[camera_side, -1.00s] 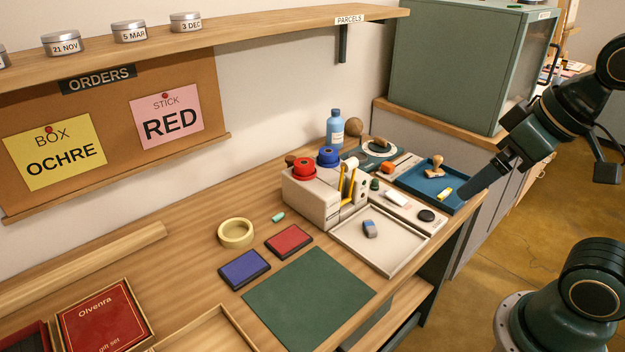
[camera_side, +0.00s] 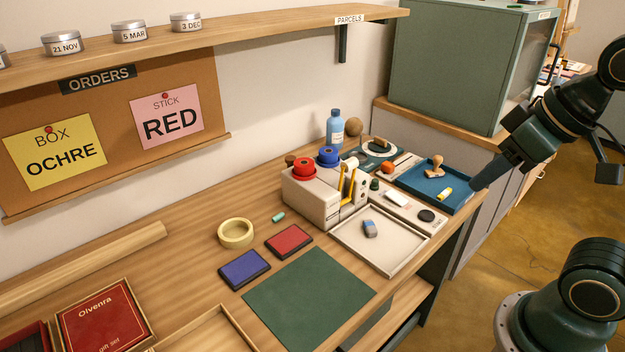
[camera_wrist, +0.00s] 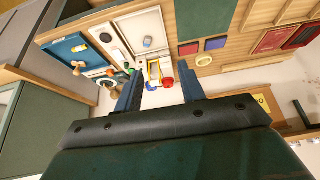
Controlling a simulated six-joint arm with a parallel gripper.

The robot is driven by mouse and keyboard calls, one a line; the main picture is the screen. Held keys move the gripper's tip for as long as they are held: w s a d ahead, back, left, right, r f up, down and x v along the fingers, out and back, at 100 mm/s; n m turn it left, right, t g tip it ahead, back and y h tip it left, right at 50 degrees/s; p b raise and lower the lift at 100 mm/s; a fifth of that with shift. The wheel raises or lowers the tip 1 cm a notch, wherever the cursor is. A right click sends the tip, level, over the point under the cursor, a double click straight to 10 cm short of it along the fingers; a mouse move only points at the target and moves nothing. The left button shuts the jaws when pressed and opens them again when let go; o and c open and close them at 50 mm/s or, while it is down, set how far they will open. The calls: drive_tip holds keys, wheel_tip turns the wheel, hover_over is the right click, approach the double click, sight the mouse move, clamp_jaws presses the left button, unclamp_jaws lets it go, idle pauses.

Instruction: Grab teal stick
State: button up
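My gripper (camera_side: 481,186) is in the air at the right, by the blue tray and far from the stick. In the wrist view my gripper (camera_wrist: 163,76) has its two fingers spread apart with nothing held between them.
A tape dispenser (camera_side: 316,207) with red and blue rolls stands right of the stick. Nearby are a yellow tape roll (camera_side: 235,233), red pad (camera_side: 289,240), blue pad (camera_side: 244,269) and white tray (camera_side: 385,252). A shelf (camera_side: 240,20) overhangs the back; a green cabinet (camera_side: 450,70) stands behind.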

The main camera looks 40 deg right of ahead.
drive_tip(key=w+a+r+m+g, duration=0.1)
drive_tip(key=w+r+m, duration=0.35)
drive_tip(key=w, duration=0.85)
drive_tip(key=m+g, duration=0.5)
drive_tip(key=m, duration=0.7)
hover_over(277, 216)
wheel_tip(277, 216, down, 22)
drive_tip(key=shift+f, duration=0.1)
drive_tip(key=shift+f, duration=4.15)
